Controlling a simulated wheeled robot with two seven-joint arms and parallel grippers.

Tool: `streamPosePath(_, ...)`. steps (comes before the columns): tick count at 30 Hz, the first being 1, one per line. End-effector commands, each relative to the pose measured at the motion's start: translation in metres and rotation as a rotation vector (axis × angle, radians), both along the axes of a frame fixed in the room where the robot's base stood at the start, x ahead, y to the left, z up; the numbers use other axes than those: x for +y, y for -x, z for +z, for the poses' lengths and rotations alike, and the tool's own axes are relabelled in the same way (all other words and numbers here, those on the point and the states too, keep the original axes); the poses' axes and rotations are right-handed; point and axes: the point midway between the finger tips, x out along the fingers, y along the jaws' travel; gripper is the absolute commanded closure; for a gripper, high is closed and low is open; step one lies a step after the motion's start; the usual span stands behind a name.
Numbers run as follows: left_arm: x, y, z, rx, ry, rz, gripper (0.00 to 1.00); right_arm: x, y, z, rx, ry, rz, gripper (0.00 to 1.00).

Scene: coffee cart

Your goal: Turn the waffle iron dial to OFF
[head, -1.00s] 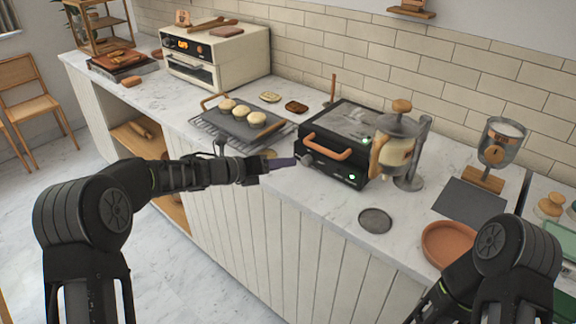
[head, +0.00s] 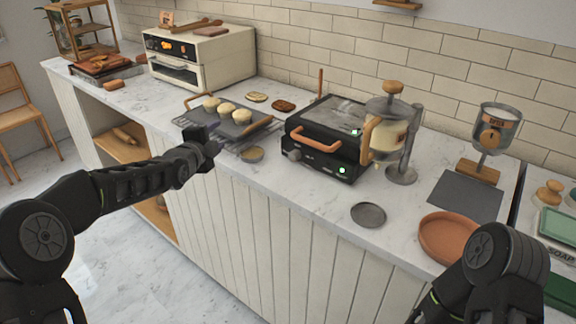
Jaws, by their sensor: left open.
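The waffle iron (head: 322,142) is a black box on the marble counter with a copper-coloured handle (head: 313,142) across its front. Its dial (head: 294,155) is a grey knob at the left of the front face; its setting is too small to read. Green lights glow on the front right and on the lid. My left gripper (head: 208,143) is open, left of the dial and apart from it, in front of the tray of buns; its fingers are mostly hidden by the wrist. My right arm is at the lower right, with its gripper out of view.
A tray with buns (head: 229,118) on a wire rack stands left of the iron. A batter dispenser (head: 392,135) stands close at its right. A grey disc (head: 368,214) and a terracotta dish (head: 447,237) lie nearer the front edge. The counter before the iron is clear.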

Motion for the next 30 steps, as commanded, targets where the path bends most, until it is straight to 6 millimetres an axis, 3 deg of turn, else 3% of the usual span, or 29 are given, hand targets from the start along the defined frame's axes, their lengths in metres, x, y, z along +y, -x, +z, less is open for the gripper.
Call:
streamPosePath(4, -0.005, 0.014, -0.030, 0.206, 0.364, 0.115, 0.52, 0.000, 0.000, -0.012, -0.001, 0.000, 0.000, 1.00)
streamPosePath(8, -0.035, 0.031, -0.044, 0.385, 0.674, 0.148, 0.52, 0.000, 0.000, -0.016, -0.001, 0.000, 0.001, 1.00)
streamPosePath(16, -0.121, 0.067, -0.028, 0.711, 1.221, 0.082, 0.52, 0.000, -0.001, -0.016, -0.002, 0.000, 0.000, 1.00)
streamPosePath(21, -0.143, 0.079, -0.017, 0.810, 1.360, 0.034, 0.52, 0.000, -0.001, -0.016, -0.002, 0.000, 0.000, 1.00)
streamPosePath(30, -0.145, 0.080, -0.017, 0.819, 1.356, 0.027, 0.52, 0.000, -0.001, -0.015, -0.002, 0.000, 0.000, 1.00)
